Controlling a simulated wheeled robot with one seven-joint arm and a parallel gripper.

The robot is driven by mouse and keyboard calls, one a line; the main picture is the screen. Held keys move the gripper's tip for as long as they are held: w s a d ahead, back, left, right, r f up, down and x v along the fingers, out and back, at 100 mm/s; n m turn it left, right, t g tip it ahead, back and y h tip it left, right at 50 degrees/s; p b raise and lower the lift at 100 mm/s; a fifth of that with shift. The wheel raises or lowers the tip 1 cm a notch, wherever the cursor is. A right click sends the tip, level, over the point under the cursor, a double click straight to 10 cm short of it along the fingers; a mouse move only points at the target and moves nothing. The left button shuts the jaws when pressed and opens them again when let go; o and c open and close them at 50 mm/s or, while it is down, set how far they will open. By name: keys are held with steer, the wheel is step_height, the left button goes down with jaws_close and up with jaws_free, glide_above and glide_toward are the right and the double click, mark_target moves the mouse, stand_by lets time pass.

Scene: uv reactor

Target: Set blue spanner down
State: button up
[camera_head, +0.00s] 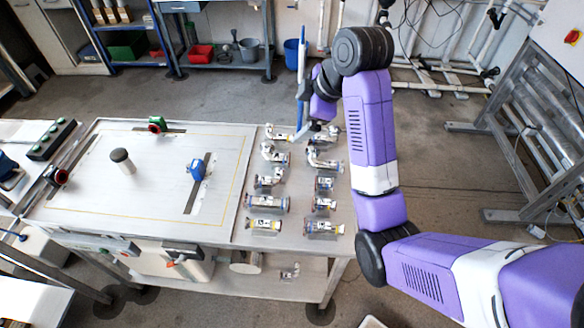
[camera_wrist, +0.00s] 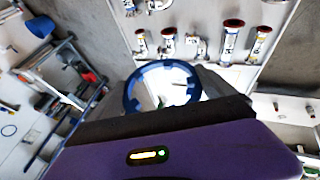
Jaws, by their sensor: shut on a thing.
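The blue spanner (camera_head: 301,62) stands roughly upright in the head view, held by my gripper (camera_head: 306,92) over the far right part of the work table (camera_head: 237,215). In the wrist view, a blue ring end of the spanner (camera_wrist: 131,92) shows large, close to the camera between the grey parts of my gripper. My gripper is shut on the spanner. The fingertips are small and partly hidden by my wrist. I cannot tell whether the spanner's lower end touches the table or the fittings there.
Several pipe fittings (camera_head: 264,227) stand in two columns on the table's right side, and show in the wrist view (camera_wrist: 231,38). A yellow-outlined panel with a black-topped post (camera_head: 122,160) and a blue clamp (camera_head: 196,170) fills the left. A blue bin (camera_head: 292,50) stands behind.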

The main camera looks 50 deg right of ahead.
step_height(320, 180, down, 20)
steer(key=shift+r+p, duration=0.2)
steer(key=shift+p, duration=0.5)
